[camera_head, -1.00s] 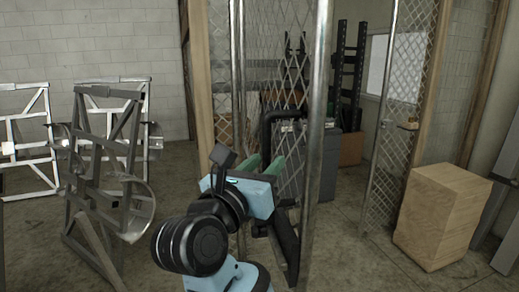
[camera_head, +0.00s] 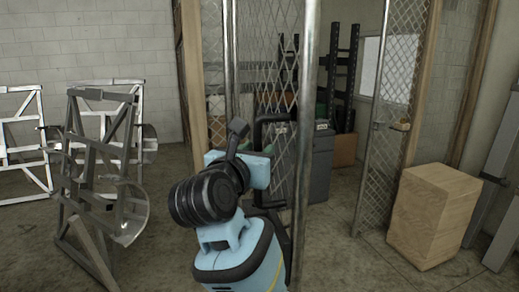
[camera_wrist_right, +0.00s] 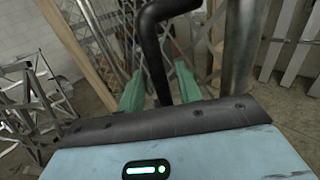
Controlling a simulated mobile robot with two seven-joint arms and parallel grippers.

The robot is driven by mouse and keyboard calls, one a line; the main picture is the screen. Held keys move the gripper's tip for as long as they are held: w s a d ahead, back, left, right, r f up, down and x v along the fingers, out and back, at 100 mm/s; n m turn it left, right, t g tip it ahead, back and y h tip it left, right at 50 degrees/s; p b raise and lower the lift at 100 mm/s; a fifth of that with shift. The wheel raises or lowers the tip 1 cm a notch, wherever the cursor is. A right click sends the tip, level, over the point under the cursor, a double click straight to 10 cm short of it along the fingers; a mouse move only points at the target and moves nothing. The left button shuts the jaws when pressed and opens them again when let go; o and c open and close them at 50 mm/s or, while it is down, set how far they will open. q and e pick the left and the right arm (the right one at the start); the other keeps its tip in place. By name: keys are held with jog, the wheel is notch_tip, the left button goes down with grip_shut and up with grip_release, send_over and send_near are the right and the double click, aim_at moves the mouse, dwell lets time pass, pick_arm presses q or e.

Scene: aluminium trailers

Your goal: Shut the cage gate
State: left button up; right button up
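The cage gate (camera_head: 277,55) is a wire-mesh panel with an upright metal edge pole, standing open toward me in the head view. A gap lies between that pole and the fixed mesh panel (camera_head: 378,165) on the right. The gate has a black bent handle (camera_head: 259,132). My right gripper (camera_head: 262,150) is at the handle, its fingers mostly hidden there. In the right wrist view, the green fingers (camera_wrist_right: 160,68) stand apart, with the black handle bar (camera_wrist_right: 153,45) passing between them and some space beside it. My left gripper is not in view.
A wooden box (camera_head: 433,215) stands on the floor right of the opening. A latch part (camera_head: 401,126) sits on the fixed panel's side. Metal frames (camera_head: 100,165) stand on the left. A grey cabinet (camera_head: 321,165) and black racks are inside the cage.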

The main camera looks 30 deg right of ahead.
jog(key=shift+w+d, duration=0.3)
jog(key=shift+d, duration=0.1)
grip_shut()
